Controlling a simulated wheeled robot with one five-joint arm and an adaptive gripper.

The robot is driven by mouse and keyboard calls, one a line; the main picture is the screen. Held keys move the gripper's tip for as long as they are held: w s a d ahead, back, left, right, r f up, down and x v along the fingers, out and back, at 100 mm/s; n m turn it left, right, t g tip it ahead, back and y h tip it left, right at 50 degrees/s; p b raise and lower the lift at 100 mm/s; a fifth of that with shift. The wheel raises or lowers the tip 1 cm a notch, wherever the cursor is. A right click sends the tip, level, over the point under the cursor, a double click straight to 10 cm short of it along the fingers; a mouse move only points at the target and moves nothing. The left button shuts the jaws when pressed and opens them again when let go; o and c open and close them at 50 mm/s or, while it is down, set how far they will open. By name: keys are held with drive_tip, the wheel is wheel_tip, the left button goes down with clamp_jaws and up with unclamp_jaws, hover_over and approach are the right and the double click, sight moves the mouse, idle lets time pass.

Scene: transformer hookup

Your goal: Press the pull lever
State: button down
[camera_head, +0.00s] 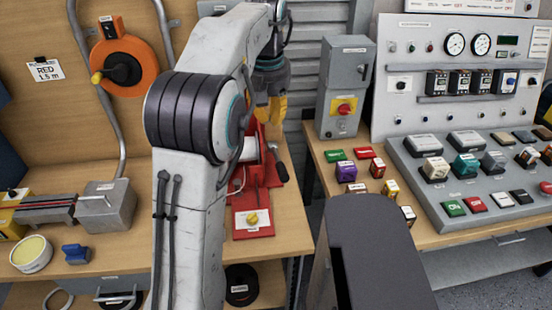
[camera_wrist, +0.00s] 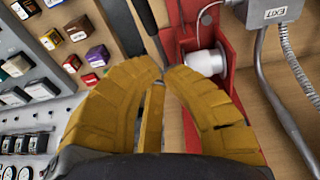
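A red device (camera_head: 265,190) stands on the wooden bench, partly hidden behind my arm. A dark lever with a black grip (camera_head: 282,172) sticks out at its right side; I take it for the pull lever. In the wrist view a dark bar (camera_wrist: 147,20), seemingly this lever, runs down toward my fingertips. My gripper (camera_head: 270,112) is above and behind the lever in the head view. I cannot tell whether the tips touch the lever.
A white spool (camera_wrist: 206,60) sits in the red device. A grey switch box (camera_head: 345,85) with a red knob stands to the right. Several coloured blocks (camera_head: 345,171) and a button console (camera_head: 480,175) fill the right bench. A gap separates the two benches.

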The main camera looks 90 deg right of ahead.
drive_tip(key=shift+f, duration=0.1)
idle(0.3)
drive_tip(key=p, duration=0.6)
hover_over(278, 167)
drive_tip(key=w, duration=0.1)
wheel_tip(278, 167, down, 10)
drive_tip(key=shift+s+a+f+p, duration=0.15)
drive_tip(key=shift+s+f+p, duration=0.05)
drive_tip(key=shift+f+p, duration=0.65)
drive_tip(key=shift+s+a+f+p, duration=0.15)
drive_tip(key=shift+s+f+p, duration=0.05)
drive_tip(key=shift+f+p, duration=0.6)
drive_tip(key=shift+f, duration=0.1)
drive_tip(key=shift+f, duration=0.15)
